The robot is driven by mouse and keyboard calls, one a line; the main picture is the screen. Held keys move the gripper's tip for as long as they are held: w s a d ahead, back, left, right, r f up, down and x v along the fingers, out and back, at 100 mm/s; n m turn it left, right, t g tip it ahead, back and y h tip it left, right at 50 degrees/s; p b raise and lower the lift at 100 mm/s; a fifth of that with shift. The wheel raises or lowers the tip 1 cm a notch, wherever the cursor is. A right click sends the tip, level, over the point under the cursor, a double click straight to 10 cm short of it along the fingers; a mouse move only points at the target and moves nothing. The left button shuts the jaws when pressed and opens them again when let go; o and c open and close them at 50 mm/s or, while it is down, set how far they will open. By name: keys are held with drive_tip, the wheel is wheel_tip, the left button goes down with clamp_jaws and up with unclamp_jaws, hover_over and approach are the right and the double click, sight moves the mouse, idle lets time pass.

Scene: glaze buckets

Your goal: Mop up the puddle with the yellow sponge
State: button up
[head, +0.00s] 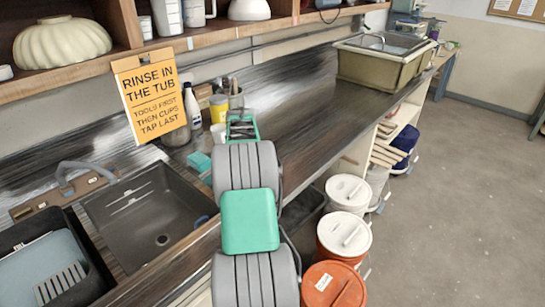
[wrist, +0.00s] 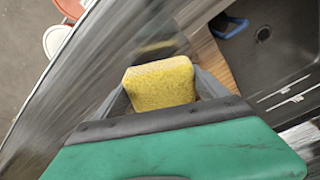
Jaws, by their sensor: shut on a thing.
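The yellow sponge (wrist: 160,84) shows in the wrist view, held between the two grey fingers of my gripper (wrist: 162,88). My gripper is shut on it, over or near the metal counter (wrist: 75,90) beside the sink. I cannot tell whether the sponge touches the counter. In the head view my own arm hides the gripper and the sponge. I cannot make out the puddle in either view; the counter is streaked and shiny.
The sink (head: 150,215) is at the left, with a blue item (wrist: 228,26) at its edge. Lidded buckets (head: 343,235) stand below the front edge. The counter further right (head: 310,110) is clear.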

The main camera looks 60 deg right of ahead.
drive_tip(key=shift+r+p, duration=1.45)
drive_tip(key=shift+r, duration=1.2)
